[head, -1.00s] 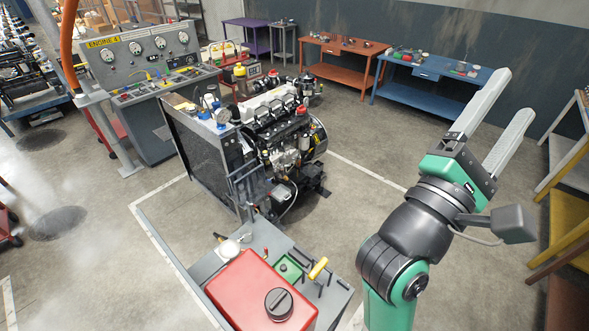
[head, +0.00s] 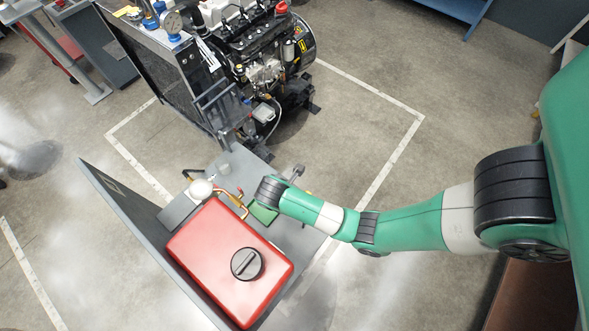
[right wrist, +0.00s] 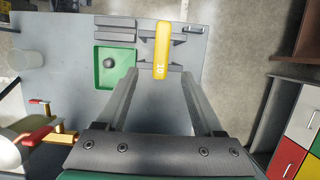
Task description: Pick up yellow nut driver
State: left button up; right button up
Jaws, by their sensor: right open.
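The yellow nut driver (right wrist: 161,50) shows in the right wrist view, its handle marked 20, lying across dark holders on the grey cart top (right wrist: 60,75). My right gripper (right wrist: 159,74) is open and empty, with its fingers to either side of the handle's near end. I cannot tell how far above the handle the fingers are. In the head view my right arm reaches over the cart, and its wrist hides the gripper and most of the nut driver. My left gripper is in neither view.
A green tray (right wrist: 103,72) with a dark round part lies left of the driver. A large red tank (head: 215,250) stands on the cart. The engine (head: 260,60) is behind it. A red-handled brass valve (right wrist: 38,135) is at lower left in the wrist view.

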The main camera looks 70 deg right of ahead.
jog(key=shift+f, duration=0.4)
jog(key=b+x, duration=0.1)
jog(key=x, duration=0.4)
jog(key=shift+d+f+b, duration=0.15)
jog(key=shift+b, duration=0.25)
jog(key=shift+s+b+x, duration=0.15)
jog(key=shift+x, duration=1.25)
jog(key=shift+s+b+x, duration=0.1)
jog(key=shift+b+x, duration=0.05)
jog(key=shift+x, duration=1.2)
jog(key=shift+d, duration=0.1)
grip_shut()
